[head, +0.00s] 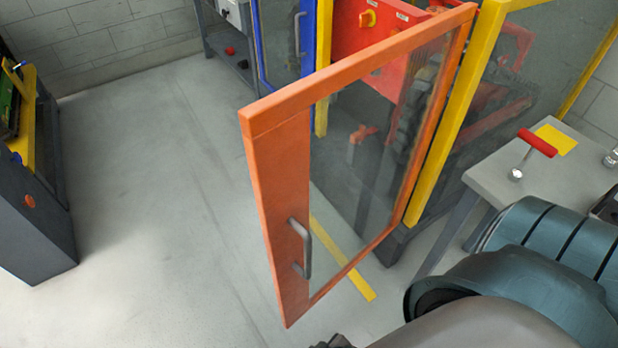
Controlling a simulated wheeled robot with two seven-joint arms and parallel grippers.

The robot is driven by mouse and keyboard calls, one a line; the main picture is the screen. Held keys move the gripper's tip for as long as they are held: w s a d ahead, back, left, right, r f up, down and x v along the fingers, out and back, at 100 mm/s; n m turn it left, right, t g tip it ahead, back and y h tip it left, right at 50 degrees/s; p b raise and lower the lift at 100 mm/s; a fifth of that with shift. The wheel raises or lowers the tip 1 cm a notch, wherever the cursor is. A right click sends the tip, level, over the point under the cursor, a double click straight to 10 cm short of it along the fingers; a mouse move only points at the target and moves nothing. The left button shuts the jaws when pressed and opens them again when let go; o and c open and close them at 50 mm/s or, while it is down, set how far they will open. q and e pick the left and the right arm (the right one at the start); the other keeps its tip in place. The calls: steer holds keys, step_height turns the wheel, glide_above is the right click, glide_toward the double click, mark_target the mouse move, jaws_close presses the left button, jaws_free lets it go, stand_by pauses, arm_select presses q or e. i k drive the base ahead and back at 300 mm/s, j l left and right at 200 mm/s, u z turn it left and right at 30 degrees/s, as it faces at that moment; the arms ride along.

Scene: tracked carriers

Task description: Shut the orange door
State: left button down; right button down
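The orange door (277,185) stands open in the middle of the view, swung out from the yellow frame post (456,118) on its right. It has an orange frame around a clear panel. A grey bar handle (304,250) is on its lower left part, near the free edge. My arm links cover the lower right corner. A small dark part shows at the bottom edge below the door, too little to tell what it is. Neither gripper can be made out.
A blue-framed door (256,45) and red machinery (362,38) stand behind. A grey table (490,177) at right holds a red-handled tool (537,143) and a yellow sheet (556,140). A dark cabinet (35,235) stands at left. The floor (150,170) between is clear, with a yellow stripe (358,282) under the door.

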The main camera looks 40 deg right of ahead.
mark_target(276, 127)
steer(key=k, duration=0.5)
steer(key=k+z, duration=0.35)
steer(key=k+l+z, duration=0.15)
steer(key=z, duration=0.15)
steer(key=k+z, duration=0.1)
steer(key=z, duration=0.25)
steer(key=k+l+z, duration=0.1)
steer(key=z, duration=0.25)
steer(key=k+l+z, duration=0.1)
steer(key=z, duration=0.25)
